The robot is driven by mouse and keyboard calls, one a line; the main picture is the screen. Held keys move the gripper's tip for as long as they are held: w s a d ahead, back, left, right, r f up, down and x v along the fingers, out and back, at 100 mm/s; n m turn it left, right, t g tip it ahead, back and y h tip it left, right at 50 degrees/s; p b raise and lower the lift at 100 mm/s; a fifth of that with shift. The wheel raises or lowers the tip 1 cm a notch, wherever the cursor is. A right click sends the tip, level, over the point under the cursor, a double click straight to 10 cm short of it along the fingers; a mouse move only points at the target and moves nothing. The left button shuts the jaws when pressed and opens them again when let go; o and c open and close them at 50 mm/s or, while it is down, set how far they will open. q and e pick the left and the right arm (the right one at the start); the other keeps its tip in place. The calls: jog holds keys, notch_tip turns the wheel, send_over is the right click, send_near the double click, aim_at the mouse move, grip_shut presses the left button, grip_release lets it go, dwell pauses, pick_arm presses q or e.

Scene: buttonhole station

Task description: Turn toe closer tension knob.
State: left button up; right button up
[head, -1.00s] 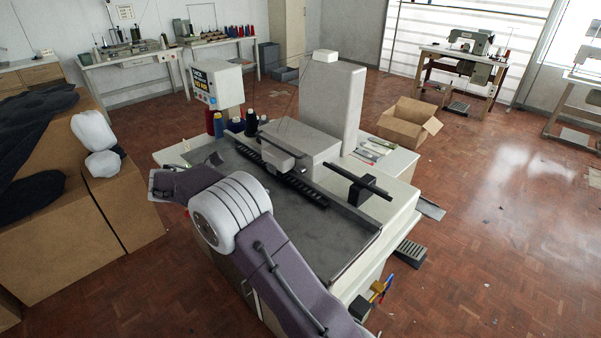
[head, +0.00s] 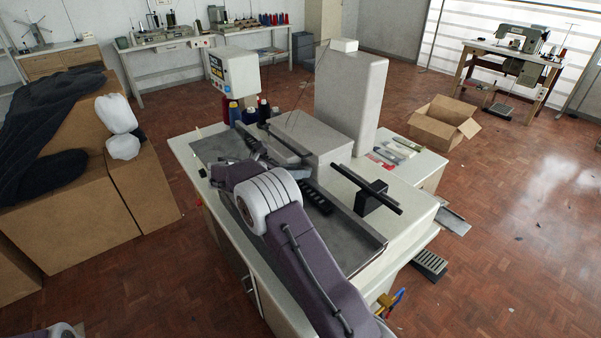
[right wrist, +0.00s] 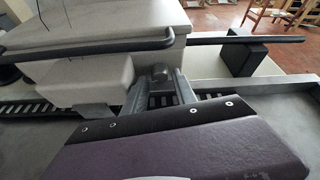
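The toe closer tension knob cannot be picked out for certain in either view. A small grey rounded part (right wrist: 159,73) sits by the fingertips in the right wrist view, and I cannot tell if it is the knob. The pale buttonhole machine (head: 352,98) stands on its table, with my right arm reaching over the front. My right gripper (right wrist: 163,84) has its two grey fingers apart, pointing at the machine's front; no grasp shows. In the head view the arm and machine partly hide its fingertips. My left gripper is out of view.
A dark bar on a black block (head: 376,197) stands right of my right arm. Thread cones (head: 244,112) and a control box (head: 233,73) are behind. Small tools (head: 392,152) lie on the tabletop.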

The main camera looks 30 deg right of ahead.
jog(key=shift+d+f, duration=0.1)
jog(key=shift+d, duration=0.2)
jog(key=shift+d, duration=0.15)
grip_shut()
jog(key=shift+f, duration=0.1)
